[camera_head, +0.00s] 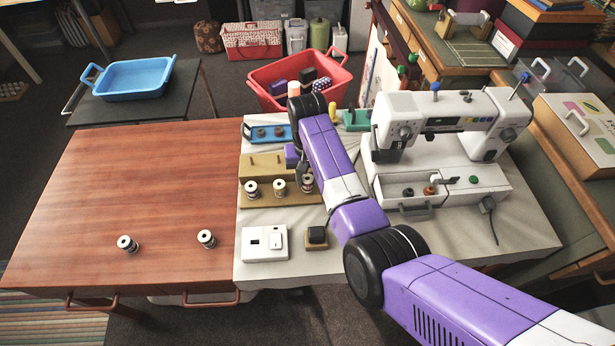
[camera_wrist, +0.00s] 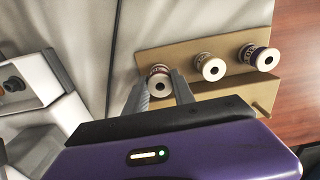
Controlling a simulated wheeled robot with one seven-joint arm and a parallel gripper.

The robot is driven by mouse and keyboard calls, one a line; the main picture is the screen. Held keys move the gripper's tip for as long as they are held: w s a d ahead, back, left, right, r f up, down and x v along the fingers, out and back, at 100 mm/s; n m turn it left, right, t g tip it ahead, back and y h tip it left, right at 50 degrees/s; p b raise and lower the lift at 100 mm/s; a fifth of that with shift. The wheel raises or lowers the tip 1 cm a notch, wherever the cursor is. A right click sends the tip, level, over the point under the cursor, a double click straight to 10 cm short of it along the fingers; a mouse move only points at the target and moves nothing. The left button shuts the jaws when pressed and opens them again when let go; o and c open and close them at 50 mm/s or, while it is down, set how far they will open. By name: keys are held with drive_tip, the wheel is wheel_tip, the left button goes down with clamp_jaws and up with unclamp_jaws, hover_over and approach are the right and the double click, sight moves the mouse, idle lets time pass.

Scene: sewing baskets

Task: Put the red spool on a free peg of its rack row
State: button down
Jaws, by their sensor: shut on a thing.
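The red spool (camera_wrist: 158,80), with cream ends and a dark red band, is between the fingertips of my gripper (camera_wrist: 163,87), which is shut on it. In the head view this spool (camera_head: 307,184) is at the right end of the tan rack's front row (camera_head: 284,200). I cannot tell whether it is fully down on a peg. A tan-brown spool (camera_wrist: 210,67) stands beside it in the row, and a dark purple-banded spool (camera_wrist: 259,58) stands at the far end. My wrist partly hides the rack's right side in the head view.
Two spools, one left (camera_head: 127,243) and one right (camera_head: 206,239), are on the wooden table. A white box (camera_head: 264,243) and a small dark block (camera_head: 317,236) are in front of the rack. The sewing machine (camera_head: 440,185) stands to the right. A bare peg (camera_wrist: 261,108) shows on the rack's upper step.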

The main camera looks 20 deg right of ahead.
drive_tip(key=shift+f+b, duration=0.55)
drive_tip(key=shift+f, duration=0.4)
drive_tip(key=c, duration=1)
unclamp_jaws()
drive_tip(key=shift+r, duration=0.1)
drive_tip(key=shift+o, duration=0.2)
drive_tip(key=shift+r, duration=3.9)
